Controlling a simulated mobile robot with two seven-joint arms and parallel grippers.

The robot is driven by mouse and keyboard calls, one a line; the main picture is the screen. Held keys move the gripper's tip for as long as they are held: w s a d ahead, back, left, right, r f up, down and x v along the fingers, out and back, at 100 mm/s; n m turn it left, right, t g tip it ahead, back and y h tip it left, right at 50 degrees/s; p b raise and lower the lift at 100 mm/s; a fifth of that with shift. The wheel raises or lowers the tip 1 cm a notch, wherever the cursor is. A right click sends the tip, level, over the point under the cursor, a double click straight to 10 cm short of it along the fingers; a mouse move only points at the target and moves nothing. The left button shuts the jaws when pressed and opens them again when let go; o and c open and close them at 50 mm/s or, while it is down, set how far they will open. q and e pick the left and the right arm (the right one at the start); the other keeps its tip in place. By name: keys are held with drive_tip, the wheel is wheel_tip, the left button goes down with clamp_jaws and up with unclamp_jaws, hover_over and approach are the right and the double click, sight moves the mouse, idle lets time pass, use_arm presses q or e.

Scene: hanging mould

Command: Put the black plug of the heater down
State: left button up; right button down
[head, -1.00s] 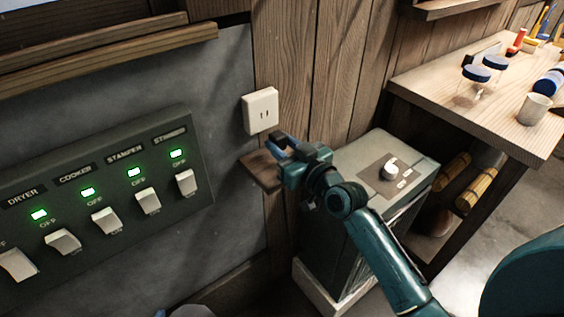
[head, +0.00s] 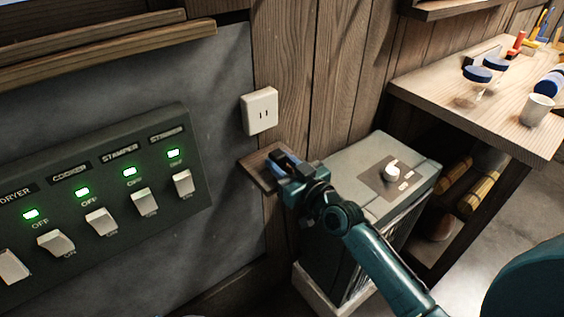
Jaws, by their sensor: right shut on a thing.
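My right gripper (head: 279,160) is low over a small wooden wall shelf (head: 255,167), its fingers pointing down toward it. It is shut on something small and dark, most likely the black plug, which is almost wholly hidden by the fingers. I cannot tell whether the plug touches the shelf. The white wall socket (head: 260,111) above the shelf is empty, with its slots bare. A grey-green box with a white knob, probably the heater (head: 345,158), stands right of the shelf, partly behind my right arm. My left gripper is not in view.
A switch panel (head: 95,215) with several green lights and white rocker switches is on the left wall. A wooden workbench (head: 430,90) with jars and a white cup (head: 537,109) is at the right. A ledge (head: 130,48) runs above the panel.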

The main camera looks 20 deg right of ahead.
drive_tip(key=c, duration=1.1)
unclamp_jaws()
drive_tip(key=shift+o, duration=0.2)
drive_tip(key=shift+r, duration=0.2)
drive_tip(key=shift+r+p, duration=0.5)
drive_tip(key=shift+p, duration=0.1)
drive_tip(key=v, duration=1.2)
drive_tip(key=s+a+f+g+h, duration=0.1)
drive_tip(key=s+a+f+g, duration=0.1)
drive_tip(key=s+a+f, duration=0.2)
drive_tip(key=s+a+f+m+g, duration=0.1)
drive_tip(key=s+a+f+g, duration=0.2)
drive_tip(key=s+f, duration=0.6)
drive_tip(key=shift+a+f+g+h+b, duration=0.15)
drive_tip(key=shift+a+g+h+b, duration=0.15)
drive_tip(key=shift+a+h, duration=0.1)
